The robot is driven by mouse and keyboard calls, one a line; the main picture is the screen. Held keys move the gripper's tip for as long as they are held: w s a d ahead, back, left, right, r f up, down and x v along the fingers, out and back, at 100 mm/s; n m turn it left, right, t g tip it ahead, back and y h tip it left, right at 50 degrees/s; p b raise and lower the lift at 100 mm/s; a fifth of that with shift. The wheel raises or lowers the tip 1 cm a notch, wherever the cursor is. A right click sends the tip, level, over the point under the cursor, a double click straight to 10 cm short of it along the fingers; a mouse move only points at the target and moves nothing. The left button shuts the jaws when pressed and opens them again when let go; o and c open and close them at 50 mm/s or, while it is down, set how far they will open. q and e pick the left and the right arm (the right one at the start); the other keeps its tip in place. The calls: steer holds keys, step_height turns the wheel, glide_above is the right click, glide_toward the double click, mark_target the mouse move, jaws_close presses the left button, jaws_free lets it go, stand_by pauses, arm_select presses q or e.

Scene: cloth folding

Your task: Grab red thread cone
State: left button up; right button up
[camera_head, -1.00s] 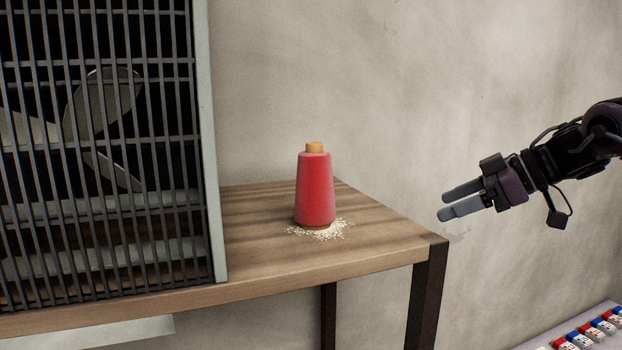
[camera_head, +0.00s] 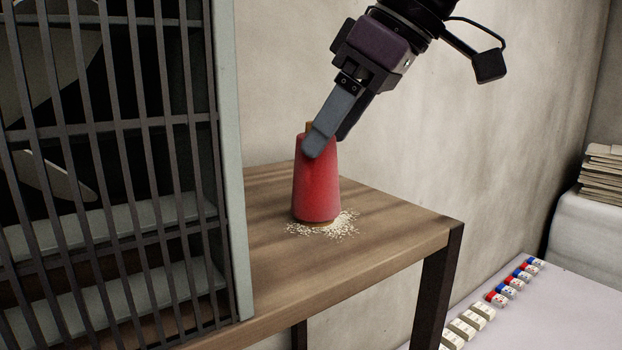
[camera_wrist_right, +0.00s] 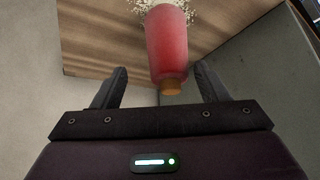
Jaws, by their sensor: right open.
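The red thread cone (camera_head: 316,190) stands upright on the wooden table, with its tan top partly hidden behind a finger of my right gripper in the head view. My right gripper (camera_head: 328,145) is at the cone's top, pointing down at a slant. In the right wrist view the cone (camera_wrist_right: 167,45) shows between the two spread fingers of the right gripper (camera_wrist_right: 162,85), with its tan tip toward the palm. Gaps show on both sides of it, so the gripper is open and not holding it. My left gripper is not in view.
The wooden table (camera_head: 385,232) has pale crumbs (camera_head: 343,226) around the cone's base. A barred fan housing (camera_head: 232,170) stands close on the left. A lower pale surface (camera_head: 560,310) at right holds small red, white and blue items (camera_head: 515,283).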

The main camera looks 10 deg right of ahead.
mark_target(308, 159)
steer(key=shift+s+d+f, duration=0.1)
steer(key=shift+s+f, duration=0.15)
steer(key=a+f, duration=0.1)
steer(key=w+a+f, duration=0.1)
steer(key=a+f, duration=0.1)
steer(key=shift+w+a+f, duration=0.1)
steer(key=shift+w+a, duration=0.05)
steer(key=shift+a, duration=0.05)
steer(key=shift+w+a+f, duration=0.15)
steer(key=shift+w+f, duration=0.05)
steer(key=shift+s+d, duration=0.25)
steer(key=shift+d, duration=0.15)
steer(key=shift+c, duration=0.2)
steer(key=shift+s+r, duration=0.1)
steer(key=shift+c, duration=1.1)
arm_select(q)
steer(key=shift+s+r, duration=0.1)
arm_select(e)
steer(key=shift+a, duration=0.15)
steer(key=c, duration=0.8)
steer(key=shift+c, duration=0.2)
